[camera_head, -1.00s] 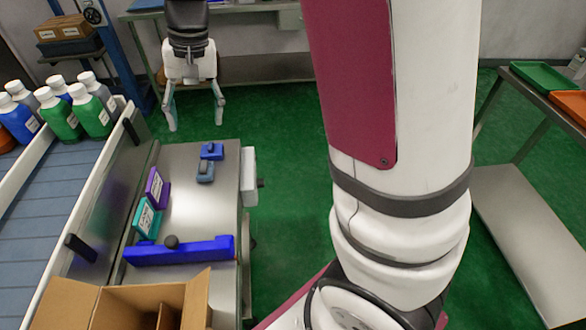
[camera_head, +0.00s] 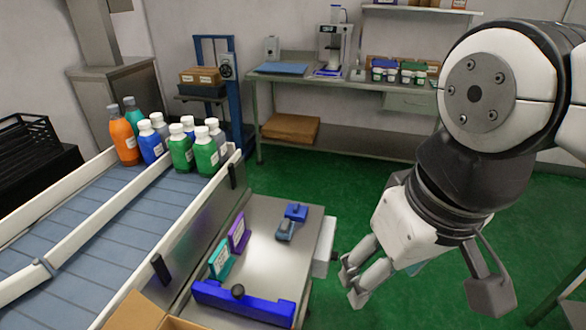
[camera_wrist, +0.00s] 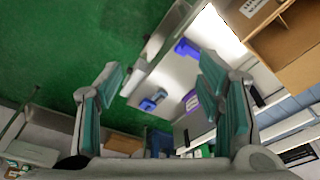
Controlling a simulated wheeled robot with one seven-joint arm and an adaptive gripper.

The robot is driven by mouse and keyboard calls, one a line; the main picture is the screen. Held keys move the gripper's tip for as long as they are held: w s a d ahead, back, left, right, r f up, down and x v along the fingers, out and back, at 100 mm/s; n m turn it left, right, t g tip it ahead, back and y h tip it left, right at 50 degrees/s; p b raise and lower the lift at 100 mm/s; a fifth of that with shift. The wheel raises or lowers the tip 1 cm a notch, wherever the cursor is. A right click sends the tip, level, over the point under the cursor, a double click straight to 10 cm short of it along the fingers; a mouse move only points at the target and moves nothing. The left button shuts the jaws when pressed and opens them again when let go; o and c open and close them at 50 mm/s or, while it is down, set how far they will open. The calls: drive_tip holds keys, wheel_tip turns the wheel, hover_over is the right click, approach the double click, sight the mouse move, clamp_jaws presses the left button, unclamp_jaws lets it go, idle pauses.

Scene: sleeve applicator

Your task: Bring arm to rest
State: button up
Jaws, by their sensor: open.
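My gripper (camera_head: 424,288) hangs at the right of the head view, right of the small steel table, with its fingers pointing down. In the wrist view my gripper (camera_wrist: 162,72) has its two teal-padded fingers wide apart with nothing between them. The steel table (camera_head: 266,255) carries a blue bar fixture (camera_head: 243,303) with a dark knob, a teal box (camera_head: 220,259), a purple box (camera_head: 239,233) and a small blue-grey device (camera_head: 290,222). My gripper looks clear of these things.
A conveyor (camera_head: 90,235) with several bottles (camera_head: 181,150) runs along the left. An open cardboard box (camera_head: 140,312) sits at the front. A workbench (camera_head: 350,85) with a shelf stands at the back. Green floor (camera_head: 345,185) is open between bench and table. A table edge (camera_head: 570,285) shows lower right.

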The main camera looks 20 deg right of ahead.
drive_tip(key=shift+r, duration=0.1)
wheel_tip(320, 180, up, 9)
drive_tip(key=t+p, duration=0.1)
drive_tip(key=p, duration=0.6)
drive_tip(key=shift+t+p, duration=0.35)
drive_tip(key=shift+t, duration=0.05)
drive_tip(key=shift+d, duration=0.1)
